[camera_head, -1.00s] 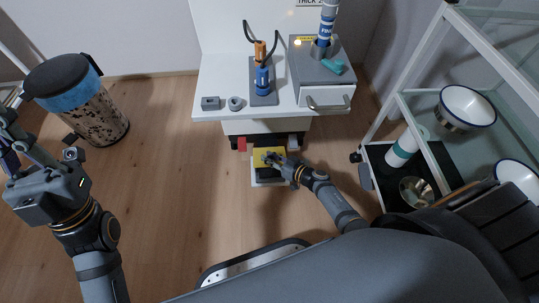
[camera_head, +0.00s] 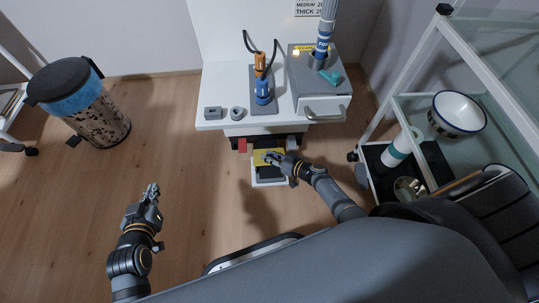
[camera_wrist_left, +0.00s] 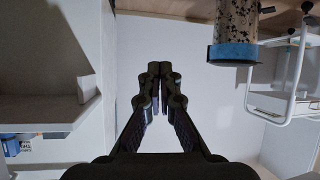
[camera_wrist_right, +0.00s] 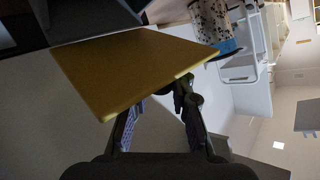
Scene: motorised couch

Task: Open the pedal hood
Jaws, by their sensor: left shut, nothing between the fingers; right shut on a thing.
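The pedal hood is a flat yellow panel (camera_head: 261,160) over a dark pedal (camera_head: 270,172) on a white base (camera_head: 268,184), low under the front of the white table. My right gripper (camera_head: 272,158) is shut on the hood. In the right wrist view the hood (camera_wrist_right: 130,65) is a tilted yellow board, with its near edge at the closed fingertips (camera_wrist_right: 182,82). The gripper hides part of the hood in the head view. My left gripper (camera_head: 153,190) is shut and empty above the floor at left; its fingertips meet in the left wrist view (camera_wrist_left: 153,80).
The white table (camera_head: 222,80) bears tools and a grey box with a drawer handle (camera_head: 325,113). A glass shelf rack (camera_head: 405,110) with bowls stands at right, close to my right arm. A speckled bin (camera_head: 100,118) stands at left.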

